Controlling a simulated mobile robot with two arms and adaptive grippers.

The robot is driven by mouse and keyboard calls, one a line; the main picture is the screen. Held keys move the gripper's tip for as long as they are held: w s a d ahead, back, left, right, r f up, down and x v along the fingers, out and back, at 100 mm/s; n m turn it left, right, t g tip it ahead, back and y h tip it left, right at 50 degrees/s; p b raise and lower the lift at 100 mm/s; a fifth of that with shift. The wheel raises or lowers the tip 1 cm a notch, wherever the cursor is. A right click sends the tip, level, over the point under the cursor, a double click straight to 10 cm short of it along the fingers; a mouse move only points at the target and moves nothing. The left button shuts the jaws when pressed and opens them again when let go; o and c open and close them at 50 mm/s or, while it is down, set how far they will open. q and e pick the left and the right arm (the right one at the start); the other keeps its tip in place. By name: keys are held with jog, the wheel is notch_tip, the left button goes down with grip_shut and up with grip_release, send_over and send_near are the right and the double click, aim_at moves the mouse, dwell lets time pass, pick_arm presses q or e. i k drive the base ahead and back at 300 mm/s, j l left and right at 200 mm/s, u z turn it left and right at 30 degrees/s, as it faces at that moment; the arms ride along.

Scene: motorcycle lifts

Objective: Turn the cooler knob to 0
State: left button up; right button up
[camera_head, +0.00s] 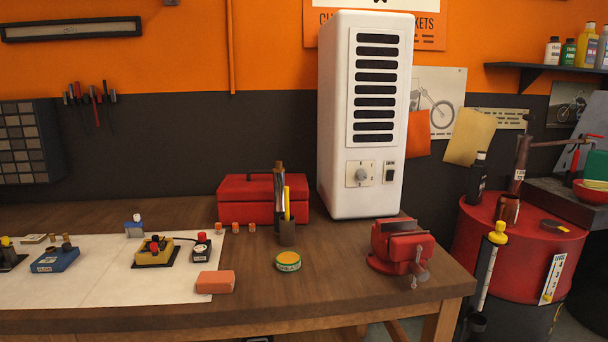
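The cooler (336,120) is a tall white box with dark horizontal vents, standing upright at the back of the wooden workbench. Its round grey knob (361,175) sits on a light square plate low on the front face. The marks around the knob are too small to read, so I cannot tell its setting. A dark switch (389,173) is on the cooler's front, just right of the knob. Neither of my grippers shows in the head view.
On the workbench (345,285), a red vise (400,243) stands in front of the cooler. A red toolbox (262,200) is to its left, with a dark holder of tools (287,232) before it. A green-yellow tin (288,261) lies nearer. A red drum (500,245) stands right of the bench.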

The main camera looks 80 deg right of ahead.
aim_at(361, 175)
jog(key=z, duration=3.1)
jog(key=i+j, duration=0.35)
jog(key=j, duration=0.15)
jog(key=z, duration=0.05)
